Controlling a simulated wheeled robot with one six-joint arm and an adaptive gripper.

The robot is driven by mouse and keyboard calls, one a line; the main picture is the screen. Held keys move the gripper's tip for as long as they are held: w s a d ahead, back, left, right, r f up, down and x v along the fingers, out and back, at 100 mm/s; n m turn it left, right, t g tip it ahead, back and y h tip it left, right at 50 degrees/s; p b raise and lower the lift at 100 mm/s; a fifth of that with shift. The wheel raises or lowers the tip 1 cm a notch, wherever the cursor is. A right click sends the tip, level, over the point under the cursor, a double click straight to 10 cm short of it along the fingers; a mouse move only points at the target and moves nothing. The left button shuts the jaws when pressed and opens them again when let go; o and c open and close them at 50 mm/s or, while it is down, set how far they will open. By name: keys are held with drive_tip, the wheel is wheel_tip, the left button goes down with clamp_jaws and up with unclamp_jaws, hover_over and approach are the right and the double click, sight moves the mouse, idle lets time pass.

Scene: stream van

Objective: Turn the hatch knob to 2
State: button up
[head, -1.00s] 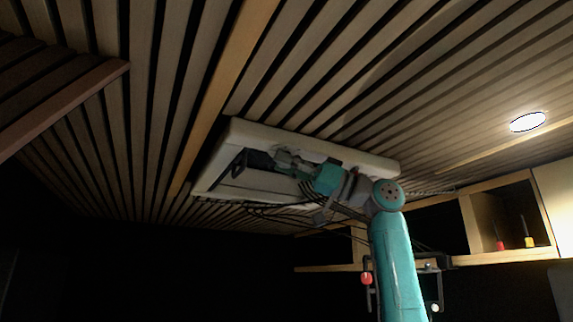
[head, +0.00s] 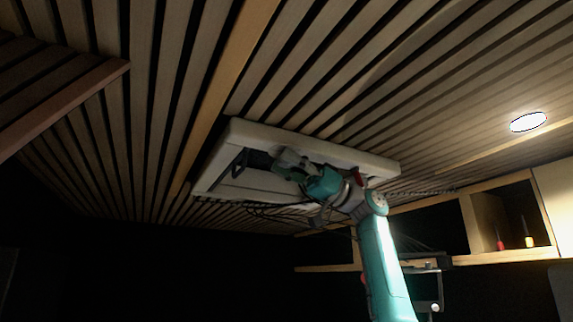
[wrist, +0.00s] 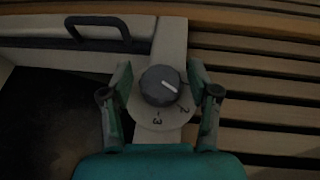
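The hatch knob (wrist: 161,86) is dark grey and round, with a white pointer line, in the wrist view. It sits on a pale round dial plate (wrist: 146,117). The pointer aims right and slightly down. The printed 2 is lower right of the knob and the 3 is below it; the pointer is not lined up with either. My gripper (wrist: 159,68) is open, with one finger on each side of the knob and gaps showing. In the head view my gripper (head: 290,162) is up at the white hatch (head: 310,140) in the ceiling; the knob is hidden there.
A black handle (wrist: 98,24) is on the hatch, upper left in the wrist view. Wooden ceiling slats (head: 330,70) surround the hatch. A wooden shelf (head: 500,257) with small screwdriver-like items is at the right, and a ceiling lamp (head: 528,122) glows above it.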

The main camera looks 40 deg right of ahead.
drive_tip(key=shift+d, duration=0.1)
drive_tip(key=v, duration=1.1)
drive_tip(key=shift+d+f, duration=0.15)
drive_tip(key=shift+d, duration=0.2)
drive_tip(key=shift+s, duration=0.2)
